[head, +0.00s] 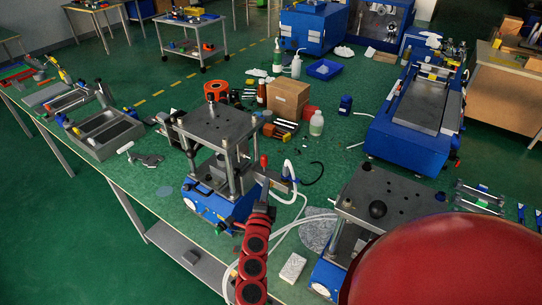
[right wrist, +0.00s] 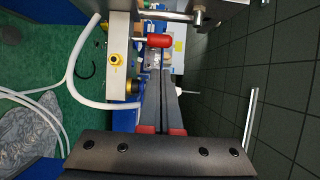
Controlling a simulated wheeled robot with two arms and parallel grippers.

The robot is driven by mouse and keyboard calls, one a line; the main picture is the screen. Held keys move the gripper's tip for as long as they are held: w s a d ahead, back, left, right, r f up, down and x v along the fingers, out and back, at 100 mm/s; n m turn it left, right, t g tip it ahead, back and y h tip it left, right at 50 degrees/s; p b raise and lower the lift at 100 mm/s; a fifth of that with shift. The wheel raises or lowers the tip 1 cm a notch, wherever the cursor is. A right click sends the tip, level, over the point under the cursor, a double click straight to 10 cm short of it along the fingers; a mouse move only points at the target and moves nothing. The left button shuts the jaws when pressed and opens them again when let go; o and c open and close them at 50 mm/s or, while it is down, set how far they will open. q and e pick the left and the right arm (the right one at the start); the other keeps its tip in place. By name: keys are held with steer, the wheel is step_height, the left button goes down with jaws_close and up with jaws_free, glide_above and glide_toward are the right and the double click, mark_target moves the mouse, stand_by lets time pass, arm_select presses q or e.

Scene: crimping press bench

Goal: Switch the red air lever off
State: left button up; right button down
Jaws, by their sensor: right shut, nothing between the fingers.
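In the right wrist view the red lever (right wrist: 153,40) lies crosswise, just past the fingertips. My right gripper (head: 266,190) is just below the lever in the head view. In the right wrist view its fingers (right wrist: 156,75) are together and empty, pointing at the lever; a small gap seems to remain, though contact is hard to judge. My left gripper is not in view.
White air hoses (head: 295,182) loop close to the right of the gripper; they also show in the right wrist view (right wrist: 72,75). A second press (head: 385,198) stands at the right. A cardboard box (head: 288,98) and bottles stand behind. Part of the green bench top is clear.

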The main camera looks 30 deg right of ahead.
mark_target(264, 163)
steer(key=shift+w, duration=0.1)
steer(key=p+x, duration=0.3)
steer(key=x, duration=0.5)
steer(key=shift+w+d, duration=0.2)
steer(key=shift+d, duration=0.05)
steer(key=shift+w+d, duration=0.2)
steer(key=shift+d, duration=0.05)
steer(key=shift+w+d+f, duration=0.15)
steer(key=shift+w+d, duration=0.05)
steer(key=shift+d, duration=0.05)
